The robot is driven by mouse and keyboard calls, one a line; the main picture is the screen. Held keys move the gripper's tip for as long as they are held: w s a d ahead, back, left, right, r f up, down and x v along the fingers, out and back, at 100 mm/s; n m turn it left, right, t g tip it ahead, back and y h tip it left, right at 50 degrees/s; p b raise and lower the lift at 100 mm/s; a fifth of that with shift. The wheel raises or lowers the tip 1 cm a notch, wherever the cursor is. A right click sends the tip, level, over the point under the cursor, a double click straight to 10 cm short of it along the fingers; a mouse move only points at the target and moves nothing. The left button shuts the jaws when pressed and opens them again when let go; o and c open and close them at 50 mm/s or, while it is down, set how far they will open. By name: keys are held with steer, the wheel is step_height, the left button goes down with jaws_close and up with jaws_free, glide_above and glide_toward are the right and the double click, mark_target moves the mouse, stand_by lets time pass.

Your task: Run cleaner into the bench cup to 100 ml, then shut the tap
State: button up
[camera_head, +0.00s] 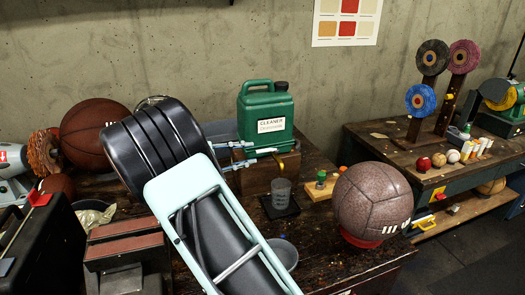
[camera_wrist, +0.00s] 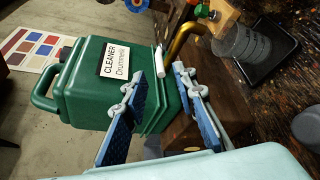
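The green cleaner canister (camera_head: 265,108) stands on a wooden block on the bench; its label shows in the wrist view (camera_wrist: 116,60). A brass spout (camera_wrist: 186,38) and a white tap lever (camera_wrist: 184,76) show at its lower front. The clear bench cup (camera_head: 281,189) stands upright on a dark square pad (camera_head: 280,210); its graduation marks show in the wrist view (camera_wrist: 240,45), but I cannot read a liquid level. My gripper (camera_head: 250,153) is beside the canister's base. In the wrist view its blue fingers (camera_wrist: 172,78) are apart, with the lever close to the right fingertip; contact is unclear.
A basketball (camera_head: 94,133) is at left. A grey bowl (camera_head: 284,252) lies in front, partly behind my arm.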

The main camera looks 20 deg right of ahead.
mark_target(258, 152)
steer(key=x, duration=0.6)
steer(key=shift+w+d+f, duration=0.15)
steer(key=shift+d, duration=0.15)
jaws_close()
